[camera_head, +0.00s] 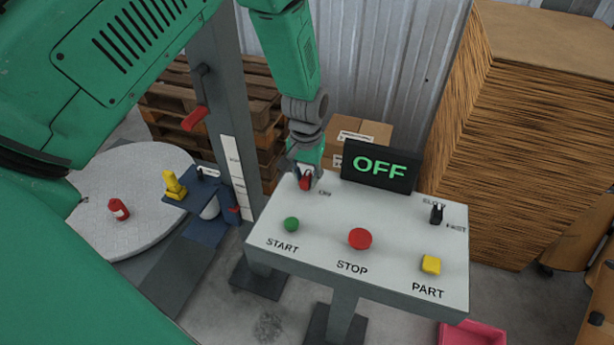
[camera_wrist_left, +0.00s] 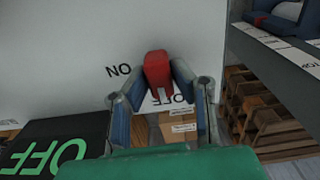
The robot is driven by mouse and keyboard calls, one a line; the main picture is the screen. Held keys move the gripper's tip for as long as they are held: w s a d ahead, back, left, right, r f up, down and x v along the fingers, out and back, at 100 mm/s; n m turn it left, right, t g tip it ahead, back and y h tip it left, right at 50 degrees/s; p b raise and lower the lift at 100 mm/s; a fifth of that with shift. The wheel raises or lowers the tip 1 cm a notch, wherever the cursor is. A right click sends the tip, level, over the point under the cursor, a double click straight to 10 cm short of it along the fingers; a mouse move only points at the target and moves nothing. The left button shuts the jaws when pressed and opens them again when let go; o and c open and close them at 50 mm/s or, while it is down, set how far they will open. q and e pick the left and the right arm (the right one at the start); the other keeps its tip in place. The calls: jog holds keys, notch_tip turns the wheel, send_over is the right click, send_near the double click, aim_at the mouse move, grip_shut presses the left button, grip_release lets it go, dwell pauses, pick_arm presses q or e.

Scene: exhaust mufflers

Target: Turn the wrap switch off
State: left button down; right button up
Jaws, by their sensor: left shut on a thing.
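The control panel (camera_head: 325,215) is a white slanted board with a dark display (camera_head: 380,166) that reads OFF in green. The red switch (camera_head: 306,183) is at the panel's upper left, beside a partly hidden label. My left gripper (camera_head: 304,176) is over it from above. In the left wrist view the red switch (camera_wrist_left: 159,75) sits between the two fingers of my left gripper (camera_wrist_left: 162,85), which are shut on it. My right gripper is not in view.
The panel also carries a green START button (camera_head: 291,224), a red STOP button (camera_head: 360,239), a yellow PART button (camera_head: 431,264) and a black SLOW/FAST switch (camera_head: 437,213). A round turntable (camera_head: 150,235) is at left. Stacked cardboard (camera_head: 520,140) stands at right.

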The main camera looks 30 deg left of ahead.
aim_at(306, 176)
pick_arm(q)
jog(key=c, duration=1.4)
grip_release()
jog(key=shift+r, duration=0.2)
notch_tip(306, 176, up, 12)
jog(key=shift+f, duration=0.25)
jog(key=shift+w, duration=0.1)
